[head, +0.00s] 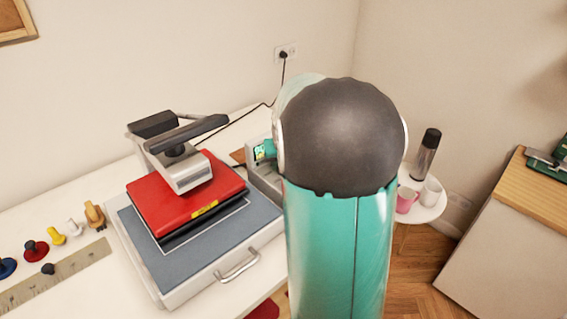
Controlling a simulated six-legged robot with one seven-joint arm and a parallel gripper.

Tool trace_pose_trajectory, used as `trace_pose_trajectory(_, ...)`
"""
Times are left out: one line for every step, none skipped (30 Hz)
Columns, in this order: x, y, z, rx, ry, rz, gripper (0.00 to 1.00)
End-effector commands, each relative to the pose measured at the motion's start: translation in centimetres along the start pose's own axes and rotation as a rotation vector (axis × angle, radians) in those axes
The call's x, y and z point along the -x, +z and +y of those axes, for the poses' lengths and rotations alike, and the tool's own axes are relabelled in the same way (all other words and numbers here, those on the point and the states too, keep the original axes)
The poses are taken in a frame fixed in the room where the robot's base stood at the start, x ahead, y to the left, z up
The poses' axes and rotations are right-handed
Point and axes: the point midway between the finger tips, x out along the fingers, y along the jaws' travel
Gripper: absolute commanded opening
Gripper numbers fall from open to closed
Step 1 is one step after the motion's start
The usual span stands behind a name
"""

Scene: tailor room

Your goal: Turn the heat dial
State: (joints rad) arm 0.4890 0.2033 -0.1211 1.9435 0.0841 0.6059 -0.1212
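The heat press stands on the white table, with a red upper plate (185,195) over a grey-blue lower pad (225,235). Its grey control box (262,180) is at the press's right side, with a small lit display (259,153). My large teal and black arm covers the right part of this box. The heat dial cannot be seen. A small teal part, probably of my gripper (269,148), shows right beside the display. My fingertips are hidden, so I cannot tell whether they are open or touch anything.
On the table's left are a ruler (60,275) and several stamp-like pieces (95,215). A black cord runs to the wall socket (285,53). At right, a small round table (428,212) holds a pink mug, a white mug and a flask (427,155).

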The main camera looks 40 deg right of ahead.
Motion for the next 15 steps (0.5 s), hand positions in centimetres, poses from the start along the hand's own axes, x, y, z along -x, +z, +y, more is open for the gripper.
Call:
trace_pose_trajectory(0.03, -0.02, -0.19, -0.03, 0.014, 0.001, 0.12)
trace_pose_trajectory(0.03, -0.02, -0.22, -0.052, 0.023, 0.001, 0.12)
trace_pose_trajectory(0.03, -0.03, -0.22, -0.084, 0.037, 0.001, 0.12)
trace_pose_trajectory(0.03, -0.03, -0.3, -0.107, 0.046, 0.001, 0.12)
trace_pose_trajectory(0.02, -0.03, -0.25, -0.133, 0.058, 0.001, 0.12)
trace_pose_trajectory(0.01, -0.03, -0.34, -0.166, 0.071, 0.0, 0.12)
trace_pose_trajectory(0.01, -0.03, -0.3, -0.194, 0.083, 0.001, 0.12)
trace_pose_trajectory(0.0, -0.04, -0.35, -0.218, 0.094, 0.001, 0.12)
trace_pose_trajectory(-0.02, -0.05, -0.37, -0.254, 0.108, 0.001, 0.12)
trace_pose_trajectory(-0.02, -0.06, -0.36, -0.28, 0.12, 0.001, 0.12)
trace_pose_trajectory(-0.03, -0.07, -0.4, -0.307, 0.13, 0.001, 0.12)
trace_pose_trajectory(-0.02, -0.07, -0.38, -0.342, 0.145, 0.001, 0.12)
trace_pose_trajectory(-0.02, -0.09, -0.42, -0.368, 0.156, 0.0, 0.12)
trace_pose_trajectory(-0.02, -0.11, -0.44, -0.393, 0.167, 0.001, 0.12)
trace_pose_trajectory(-0.01, -0.13, -0.43, -0.429, 0.181, 0.002, 0.12)
